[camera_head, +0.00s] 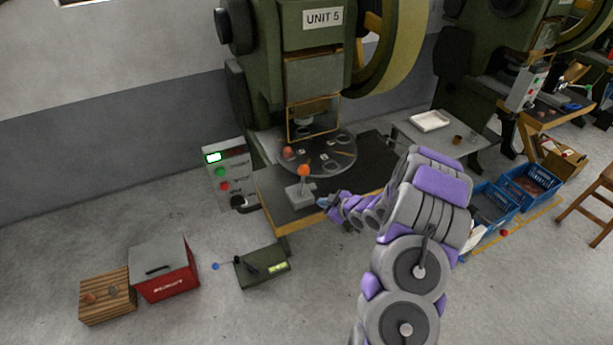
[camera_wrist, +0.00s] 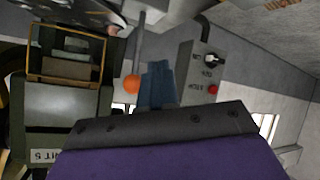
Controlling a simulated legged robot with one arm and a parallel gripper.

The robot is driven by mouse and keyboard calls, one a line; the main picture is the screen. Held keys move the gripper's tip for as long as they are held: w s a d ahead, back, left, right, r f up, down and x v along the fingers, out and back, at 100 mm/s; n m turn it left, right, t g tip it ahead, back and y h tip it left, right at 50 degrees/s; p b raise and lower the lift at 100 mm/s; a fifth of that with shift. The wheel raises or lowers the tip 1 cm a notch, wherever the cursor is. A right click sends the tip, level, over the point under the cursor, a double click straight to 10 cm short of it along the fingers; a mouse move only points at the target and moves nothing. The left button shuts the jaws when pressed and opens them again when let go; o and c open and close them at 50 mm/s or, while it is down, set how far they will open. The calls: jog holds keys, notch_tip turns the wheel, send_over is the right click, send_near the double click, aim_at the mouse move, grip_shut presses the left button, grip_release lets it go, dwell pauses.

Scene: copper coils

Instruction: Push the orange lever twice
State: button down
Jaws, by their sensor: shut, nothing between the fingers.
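The orange lever (camera_head: 304,171) has a round orange knob on a thin grey rod and stands upright from a grey block on the machine's dark table. In the wrist view its orange knob (camera_wrist: 131,84) is just left of my fingers. My gripper (camera_head: 326,201) is to the right of the lever and lower in the head view, by the front edge of the table. In the wrist view my blue-grey fingers (camera_wrist: 158,82) are together with nothing between them. I cannot tell whether they touch the knob; in the head view they look apart from it.
The green UNIT 5 press (camera_head: 310,70) stands behind a round dark plate (camera_head: 335,160). A grey control box (camera_head: 229,175) is left of the table.

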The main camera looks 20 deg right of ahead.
jog(key=shift+w, duration=0.1)
dwell(0.3)
jog(key=w+r+p, duration=0.1)
jog(key=w+p, duration=0.4)
jog(key=w, duration=0.3)
jog(key=shift+w+a+r+p, duration=0.2)
jog(key=shift+r+p, duration=0.1)
jog(key=shift+r, duration=0.1)
dwell(1.8)
jog(key=shift+w+r+p, duration=0.15)
jog(key=shift+w+p, duration=0.2)
jog(key=shift+p, duration=0.2)
